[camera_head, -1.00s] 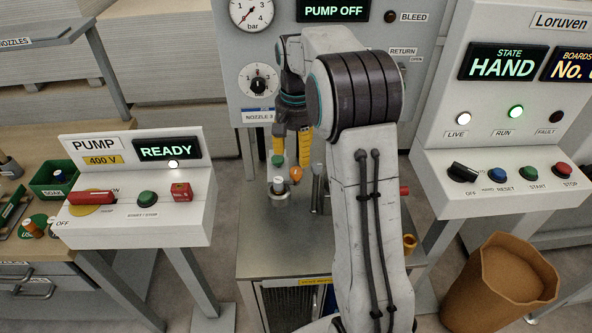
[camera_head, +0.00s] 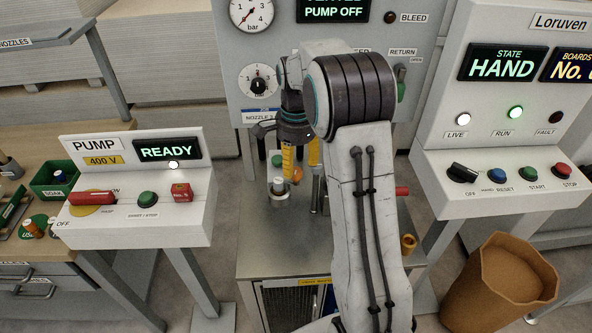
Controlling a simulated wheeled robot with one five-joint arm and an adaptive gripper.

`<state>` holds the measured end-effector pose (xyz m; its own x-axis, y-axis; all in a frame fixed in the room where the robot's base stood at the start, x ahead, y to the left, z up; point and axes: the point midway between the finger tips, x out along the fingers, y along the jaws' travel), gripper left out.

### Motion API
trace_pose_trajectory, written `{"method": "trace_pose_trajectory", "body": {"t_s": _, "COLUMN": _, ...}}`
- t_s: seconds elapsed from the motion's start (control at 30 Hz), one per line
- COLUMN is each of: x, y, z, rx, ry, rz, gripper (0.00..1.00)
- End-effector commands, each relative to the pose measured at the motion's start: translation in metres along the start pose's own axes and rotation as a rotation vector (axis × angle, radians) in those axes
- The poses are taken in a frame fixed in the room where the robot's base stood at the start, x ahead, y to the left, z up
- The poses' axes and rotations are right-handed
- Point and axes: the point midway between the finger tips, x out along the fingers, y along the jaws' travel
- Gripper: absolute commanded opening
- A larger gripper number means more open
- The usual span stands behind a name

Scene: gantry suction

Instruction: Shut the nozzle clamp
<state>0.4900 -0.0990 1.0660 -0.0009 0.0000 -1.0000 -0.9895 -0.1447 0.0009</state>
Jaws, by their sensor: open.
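A small nozzle fixture (camera_head: 278,188) with a white top and a metal base stands on the grey metal bench. A green knob (camera_head: 277,160) shows just above it and an orange knob (camera_head: 297,175) just to its right. Which part is the clamp's lever, and whether the clamp is open, I cannot tell. My gripper (camera_head: 302,168) is open, its yellow fingers pointing down above and right of the fixture. The left finger overlaps the orange knob's edge in the picture; contact cannot be told. My arm hides the bench's right part.
Metal posts (camera_head: 316,193) stand right of the fixture. The gauge panel (camera_head: 238,75) rises behind, its display reading PUMP OFF. A red handle (camera_head: 402,191) and an orange cup (camera_head: 408,242) show right of my arm. The bench top (camera_head: 275,245) is clear in front.

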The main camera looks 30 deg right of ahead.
Motion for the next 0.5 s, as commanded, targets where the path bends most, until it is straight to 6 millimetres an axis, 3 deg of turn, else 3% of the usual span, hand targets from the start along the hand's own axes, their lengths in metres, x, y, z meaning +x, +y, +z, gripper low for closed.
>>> {"method": "trace_pose_trajectory", "body": {"t_s": 0.2, "x": 0.023, "y": 0.000, "z": 0.000, "rx": -0.001, "ry": -0.001, "rz": 0.001, "gripper": 0.55}}
{"method": "trace_pose_trajectory", "body": {"t_s": 0.5, "x": 0.033, "y": 0.000, "z": 0.000, "rx": -0.002, "ry": 0.000, "rz": -0.001, "gripper": 0.55}}
